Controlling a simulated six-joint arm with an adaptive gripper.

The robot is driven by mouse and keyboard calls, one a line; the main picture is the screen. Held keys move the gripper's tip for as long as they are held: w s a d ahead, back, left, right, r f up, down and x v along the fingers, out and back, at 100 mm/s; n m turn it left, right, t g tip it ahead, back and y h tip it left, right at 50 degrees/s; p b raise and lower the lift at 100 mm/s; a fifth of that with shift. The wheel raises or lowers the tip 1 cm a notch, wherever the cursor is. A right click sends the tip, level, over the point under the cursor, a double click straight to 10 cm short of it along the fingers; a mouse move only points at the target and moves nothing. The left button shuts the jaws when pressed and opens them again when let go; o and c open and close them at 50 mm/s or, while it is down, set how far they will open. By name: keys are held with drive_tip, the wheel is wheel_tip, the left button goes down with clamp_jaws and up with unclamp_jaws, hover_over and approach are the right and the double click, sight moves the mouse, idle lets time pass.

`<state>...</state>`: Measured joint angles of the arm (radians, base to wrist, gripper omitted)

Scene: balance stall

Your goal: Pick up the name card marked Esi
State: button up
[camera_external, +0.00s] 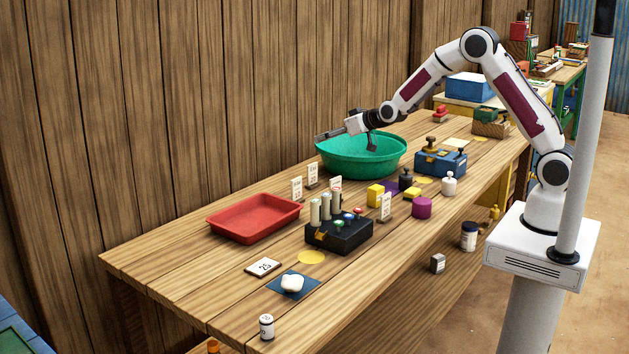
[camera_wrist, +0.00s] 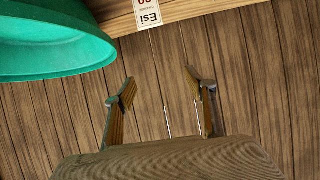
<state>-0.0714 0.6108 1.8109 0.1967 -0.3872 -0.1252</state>
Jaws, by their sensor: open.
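The name card marked Esi (camera_wrist: 147,14) is a small white card with black and red print. It shows upside down at the top edge of the wrist view, partly cut off, by the table's edge. My gripper (camera_wrist: 160,85) is open and empty, with the plank wall behind its fingers. In the external view my gripper (camera_external: 344,140) is above the green bowl, by the wall. Several small white cards stand on the table there, including a rear card (camera_external: 312,174), a left card (camera_external: 297,189) and a front card (camera_external: 385,206). I cannot read which is Esi.
The green bowl (camera_external: 360,165) is close to my gripper and fills the upper left of the wrist view. A red tray (camera_external: 250,233), a black box (camera_external: 338,245) with upright cylinders and a blue box (camera_external: 440,168) stand around the cards. The plank wall (camera_external: 200,90) bounds the table's back.

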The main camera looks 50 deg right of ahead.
sight(313, 168)
drive_tip(key=w+f+t, duration=0.1)
drive_tip(key=w+f, duration=0.2)
drive_tip(key=f, duration=0.2)
drive_tip(key=shift+w+f+h, duration=0.15)
drive_tip(key=shift+w+h, duration=0.15)
drive_tip(key=shift+d, duration=0.1)
drive_tip(key=shift+f, duration=1.75)
drive_tip(key=shift+f, duration=1.8)
drive_tip(key=shift+x, duration=1.45)
drive_tip(key=c, duration=1.3)
